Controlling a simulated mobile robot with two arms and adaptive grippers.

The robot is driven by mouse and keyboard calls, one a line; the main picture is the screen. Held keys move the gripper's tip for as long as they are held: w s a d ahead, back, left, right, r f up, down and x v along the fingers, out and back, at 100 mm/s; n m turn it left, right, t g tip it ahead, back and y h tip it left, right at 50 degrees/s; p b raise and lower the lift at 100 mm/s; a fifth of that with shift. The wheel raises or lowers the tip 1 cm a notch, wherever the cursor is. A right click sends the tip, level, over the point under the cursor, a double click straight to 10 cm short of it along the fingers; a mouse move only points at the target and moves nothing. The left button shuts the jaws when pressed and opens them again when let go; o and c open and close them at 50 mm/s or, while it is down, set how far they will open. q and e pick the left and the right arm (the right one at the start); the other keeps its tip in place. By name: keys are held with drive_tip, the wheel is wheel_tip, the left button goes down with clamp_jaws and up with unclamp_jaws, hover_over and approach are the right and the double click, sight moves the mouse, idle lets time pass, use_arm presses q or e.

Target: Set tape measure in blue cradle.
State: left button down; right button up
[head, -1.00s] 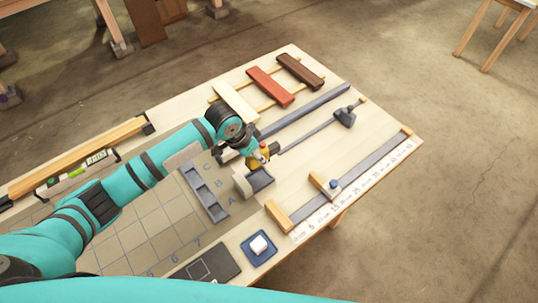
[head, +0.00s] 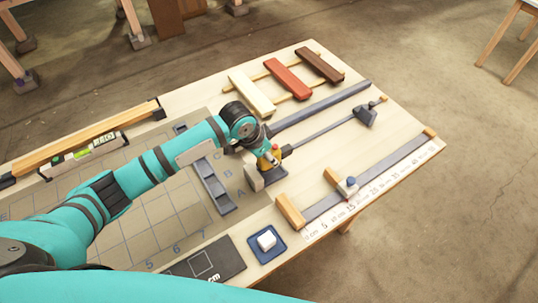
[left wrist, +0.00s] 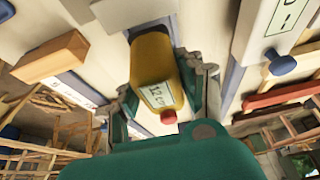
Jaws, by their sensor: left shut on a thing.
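The tape measure (head: 268,160) is yellow with a red knob. In the left wrist view the tape measure (left wrist: 152,62) shows a white label with dark print. My left gripper (head: 268,150) is shut on it, and in the left wrist view the fingers of my left gripper (left wrist: 165,85) lie on both sides of it. A grey-blue cradle with a pale end block (head: 254,179) sits right below, partly hidden by the gripper and tape measure. I cannot tell whether the tape measure touches it. My right gripper is not in view.
A grey-blue compartment tray (head: 213,187) lies just left of the cradle. A blue dish (head: 280,246) with a white cube is nearer. A long ruler rail with a slider (head: 347,187) lies right. Coloured laths (head: 288,78) and a grey bar (head: 320,108) are behind.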

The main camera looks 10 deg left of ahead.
use_arm(q)
drive_tip(key=shift+f+b, duration=1.75)
drive_tip(key=shift+b, duration=0.05)
drive_tip(key=shift+f, duration=0.55)
drive_tip(key=c, duration=0.7)
unclamp_jaws()
wheel_tip(320, 180, up, 8)
drive_tip(key=p, duration=0.9)
